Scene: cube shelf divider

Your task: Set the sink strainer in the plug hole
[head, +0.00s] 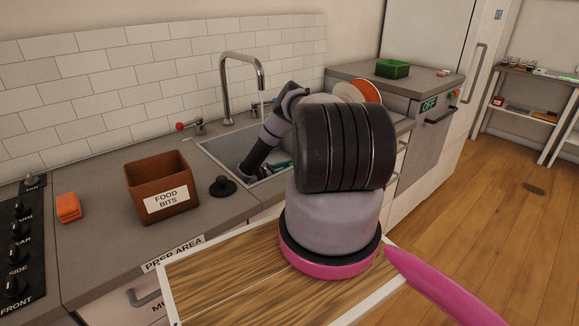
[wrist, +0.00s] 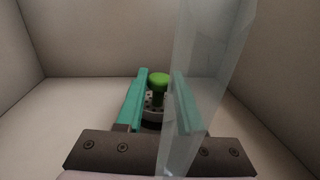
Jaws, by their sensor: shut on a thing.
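The sink (head: 215,147) is set in the grey counter, and my arm reaches down into it. My gripper (wrist: 160,98) is low in the basin, with its teal fingers on either side of the sink strainer. The strainer has a green knob (wrist: 159,79) and a greyish rim with dark marks below it. My gripper is shut on the strainer's knob. The plug hole is not clearly seen; the strainer and fingers cover the floor there, so I cannot tell whether the strainer sits in it. In the head view the strainer is hidden and only a bit of teal finger shows.
The tap (head: 241,75) arches over the sink. A clear, see-through strip (wrist: 208,80), seemingly water, crosses the wrist view over the right finger. Basin walls (wrist: 75,45) stand close around. A black plug (head: 222,187) and a brown food-bits box (head: 150,185) stand left on the counter.

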